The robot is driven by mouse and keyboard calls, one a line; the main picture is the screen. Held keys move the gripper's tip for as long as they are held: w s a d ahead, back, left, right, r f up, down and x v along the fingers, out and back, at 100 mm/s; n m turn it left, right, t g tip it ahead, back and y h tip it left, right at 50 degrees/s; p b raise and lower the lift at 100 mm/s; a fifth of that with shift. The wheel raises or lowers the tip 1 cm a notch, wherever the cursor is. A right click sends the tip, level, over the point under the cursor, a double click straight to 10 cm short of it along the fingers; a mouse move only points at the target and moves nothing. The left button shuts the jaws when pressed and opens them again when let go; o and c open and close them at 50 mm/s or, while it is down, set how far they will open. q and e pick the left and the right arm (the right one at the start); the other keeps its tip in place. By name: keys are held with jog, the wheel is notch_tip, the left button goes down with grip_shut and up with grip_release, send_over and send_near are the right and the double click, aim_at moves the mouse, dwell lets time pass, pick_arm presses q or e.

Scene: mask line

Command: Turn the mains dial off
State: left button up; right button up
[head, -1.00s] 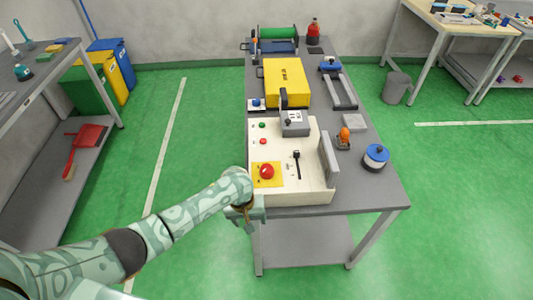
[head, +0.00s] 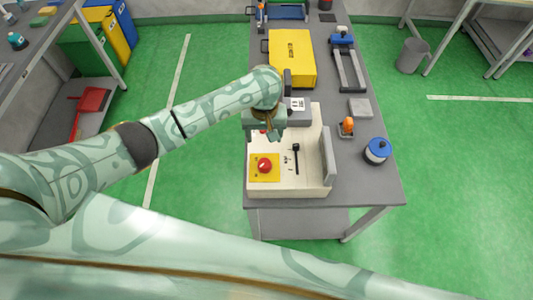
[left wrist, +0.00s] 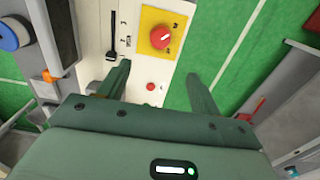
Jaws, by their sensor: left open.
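The mains dial (head: 264,166) is a round red knob on a yellow plate (head: 257,177) at the near left of the cream control panel (head: 305,180). In the left wrist view the dial (left wrist: 160,37) shows a pale mark, with small print around it that I cannot read. My left gripper (head: 264,134) is over the left side of the panel, beyond the dial and apart from it. In the left wrist view its fingers (left wrist: 157,75) are open and empty, with a small red button (left wrist: 151,87) visible between them. My right gripper is not in view.
A black lever (head: 296,158) stands right of the dial, and a grey upright plate (head: 327,157) edges the panel's right side. A yellow box (head: 291,58), a blue-topped round container (head: 377,150) and an orange-topped item (head: 347,126) are on the table.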

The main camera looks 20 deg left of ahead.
pick_arm(q)
jog(key=b, duration=0.3)
send_over(265, 163)
notch_tip(265, 163, down, 7)
jog(key=shift+a+r, duration=0.1)
jog(key=shift+r, duration=0.05)
notch_tip(265, 163, down, 8)
jog(key=b, duration=0.3)
jog(key=shift+f+b, duration=0.3)
jog(key=shift+b, duration=0.05)
jog(key=shift+w, duration=0.1)
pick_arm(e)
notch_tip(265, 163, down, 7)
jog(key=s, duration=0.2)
pick_arm(q)
jog(key=shift+c, duration=0.4)
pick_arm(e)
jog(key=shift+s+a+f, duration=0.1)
pick_arm(q)
jog(key=c, duration=0.9)
